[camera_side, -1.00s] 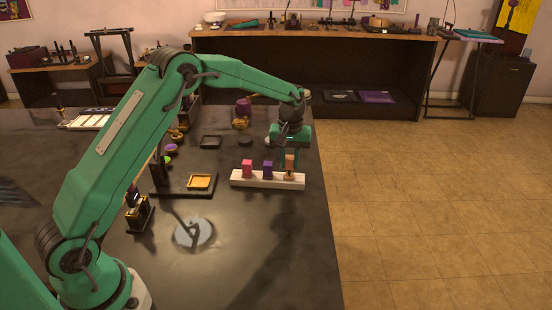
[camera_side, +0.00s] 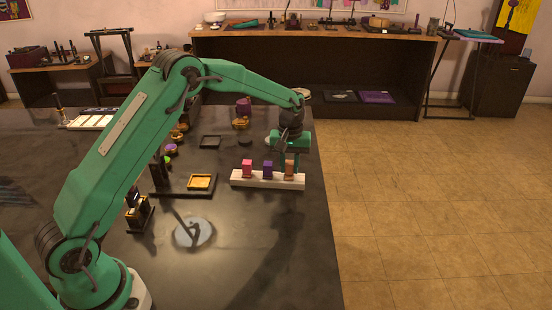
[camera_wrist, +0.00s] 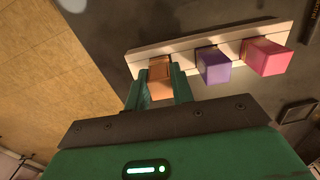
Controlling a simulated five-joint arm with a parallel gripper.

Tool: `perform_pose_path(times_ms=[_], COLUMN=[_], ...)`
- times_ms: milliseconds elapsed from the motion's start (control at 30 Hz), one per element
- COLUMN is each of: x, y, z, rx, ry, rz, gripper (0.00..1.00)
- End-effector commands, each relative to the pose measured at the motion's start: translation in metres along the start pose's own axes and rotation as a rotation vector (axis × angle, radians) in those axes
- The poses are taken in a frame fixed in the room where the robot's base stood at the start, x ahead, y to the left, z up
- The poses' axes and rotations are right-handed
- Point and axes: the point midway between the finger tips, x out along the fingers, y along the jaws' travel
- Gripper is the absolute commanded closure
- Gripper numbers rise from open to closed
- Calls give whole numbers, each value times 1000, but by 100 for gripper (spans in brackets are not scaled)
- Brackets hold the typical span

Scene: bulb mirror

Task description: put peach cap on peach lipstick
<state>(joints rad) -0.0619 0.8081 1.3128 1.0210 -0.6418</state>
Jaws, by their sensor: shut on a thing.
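The peach cap (camera_side: 290,168) is a small upright block at the right end of the white rack (camera_side: 240,180). It also shows in the wrist view (camera_wrist: 160,88) between my gripper's green fingers. My gripper (camera_side: 290,163) is shut on the peach cap from above, pointing down. In the wrist view my gripper (camera_wrist: 160,82) has one finger on each side of the cap. The cap stands over the rack's right end slot. The peach lipstick does not show apart from the cap; I cannot tell how much of it is hidden below.
A purple block (camera_side: 267,168) and a pink block (camera_side: 247,168) stand on the rack left of the cap.

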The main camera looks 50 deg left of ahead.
Motion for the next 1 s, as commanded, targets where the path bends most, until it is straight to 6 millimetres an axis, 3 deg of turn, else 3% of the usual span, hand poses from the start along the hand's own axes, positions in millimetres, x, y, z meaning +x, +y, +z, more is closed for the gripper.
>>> perform_pose_path(times_ms=[400, 433, 533, 1000], x=[8, 7, 7, 0], y=[0, 0, 0, 0], z=[0, 0, 0, 0], rx=[0, 0, 0, 0], ry=[0, 0, 0, 1], rz=[0, 0, 0, 1], gripper=[97, 70, 51, 51])
